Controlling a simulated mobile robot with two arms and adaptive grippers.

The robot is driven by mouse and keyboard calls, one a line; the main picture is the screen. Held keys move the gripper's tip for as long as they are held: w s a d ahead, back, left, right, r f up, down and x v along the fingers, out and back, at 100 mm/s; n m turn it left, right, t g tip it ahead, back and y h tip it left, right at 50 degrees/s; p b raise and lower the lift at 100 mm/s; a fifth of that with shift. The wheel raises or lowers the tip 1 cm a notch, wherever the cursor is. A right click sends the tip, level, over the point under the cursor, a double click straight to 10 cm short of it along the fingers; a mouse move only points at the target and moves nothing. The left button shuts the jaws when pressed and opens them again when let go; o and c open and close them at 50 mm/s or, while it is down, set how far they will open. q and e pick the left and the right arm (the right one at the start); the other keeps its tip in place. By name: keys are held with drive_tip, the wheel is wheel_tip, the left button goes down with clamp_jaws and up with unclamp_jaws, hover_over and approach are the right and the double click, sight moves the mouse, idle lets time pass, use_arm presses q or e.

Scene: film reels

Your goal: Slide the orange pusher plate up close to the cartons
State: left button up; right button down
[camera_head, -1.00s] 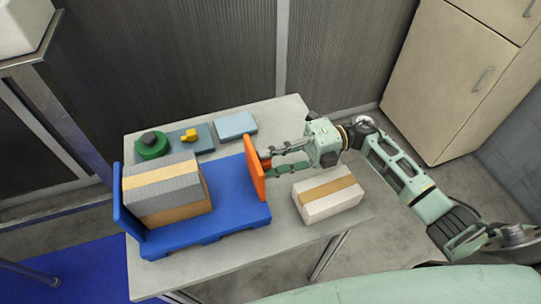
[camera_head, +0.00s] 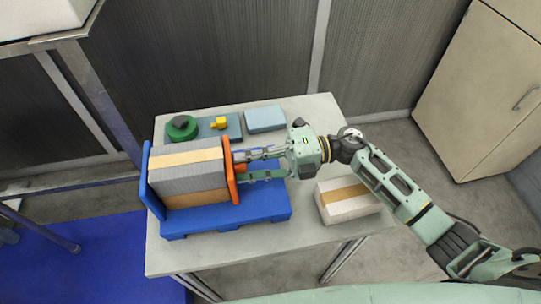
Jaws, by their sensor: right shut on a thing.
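The orange pusher plate (camera_head: 229,172) stands upright on the blue pallet-like base (camera_head: 262,203), at the right side of the stacked cartons. The cartons (camera_head: 190,174) are grey and tan and sit between the plate and the blue end wall (camera_head: 149,182). In this view the plate appears right up against the cartons; any thin gap cannot be made out. My right gripper (camera_head: 240,168) reaches in from the right and is shut on the plate's handle side, which its fingers mostly hide. My left gripper is not in view.
A white carton with a tan band (camera_head: 347,200) lies on the table (camera_head: 200,261) right of the base. Behind are a green round thing (camera_head: 181,129), a yellow piece (camera_head: 219,124) and a pale blue box (camera_head: 265,119). A beige cabinet (camera_head: 485,95) stands at the right.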

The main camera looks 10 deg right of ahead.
drive_tip(key=shift+a, duration=0.15)
drive_tip(key=c, duration=1.6)
unclamp_jaws()
drive_tip(key=d, duration=1.2)
drive_tip(key=shift+w, duration=0.2)
